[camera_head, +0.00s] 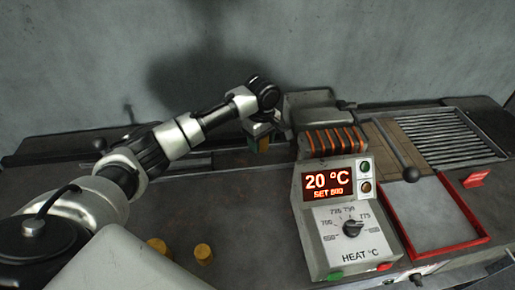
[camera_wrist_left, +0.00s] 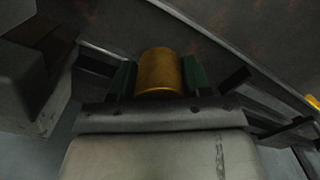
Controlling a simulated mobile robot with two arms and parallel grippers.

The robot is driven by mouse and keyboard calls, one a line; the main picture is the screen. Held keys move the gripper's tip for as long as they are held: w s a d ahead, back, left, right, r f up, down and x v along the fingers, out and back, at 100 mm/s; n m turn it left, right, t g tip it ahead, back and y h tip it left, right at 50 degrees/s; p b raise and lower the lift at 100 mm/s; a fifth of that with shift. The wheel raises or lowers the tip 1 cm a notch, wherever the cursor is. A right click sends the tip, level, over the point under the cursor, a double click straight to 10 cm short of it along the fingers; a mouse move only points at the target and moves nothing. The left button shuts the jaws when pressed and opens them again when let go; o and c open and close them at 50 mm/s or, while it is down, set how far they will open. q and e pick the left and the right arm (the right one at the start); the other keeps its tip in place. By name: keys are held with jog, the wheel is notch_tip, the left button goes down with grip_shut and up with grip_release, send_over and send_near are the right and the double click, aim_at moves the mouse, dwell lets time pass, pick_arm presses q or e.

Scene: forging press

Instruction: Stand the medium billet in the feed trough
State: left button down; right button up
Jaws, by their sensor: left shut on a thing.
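My left gripper (camera_head: 261,137) is shut on a yellow-brown cylindrical billet (camera_head: 264,145), left of the orange coil. In the left wrist view the billet (camera_wrist_left: 160,70) sits between two green finger pads (camera_wrist_left: 160,78), its far end sticking out past them. I cannot tell whether the billet touches anything below. A grey metal channel (camera_head: 187,163), perhaps the feed trough, lies left of the gripper, partly hidden by my arm. Two other yellow billets, a wider one (camera_head: 157,246) and a smaller one (camera_head: 203,254), stand on the bench near the front. My right gripper is not in view.
The heater coil with orange bands (camera_head: 335,141) stands right of the gripper. The control box (camera_head: 341,222) reads 20 °C, SET 800. A red-rimmed tray (camera_head: 479,239), a ball-ended lever (camera_head: 410,174) and a slatted grate (camera_head: 447,138) lie farther right. The dark bench (camera_head: 245,210) is clear mid-left.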

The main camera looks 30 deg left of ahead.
aim_at(261, 159)
pick_arm(q)
notch_tip(261, 159, down, 5)
dwell(0.3)
jog(key=shift+d, duration=0.1)
jog(key=c, duration=0.8)
grip_release()
jog(key=shift+f, duration=0.15)
jog(key=shift+s, duration=0.1)
notch_tip(261, 159, up, 12)
jog(key=shift+r, duration=0.2)
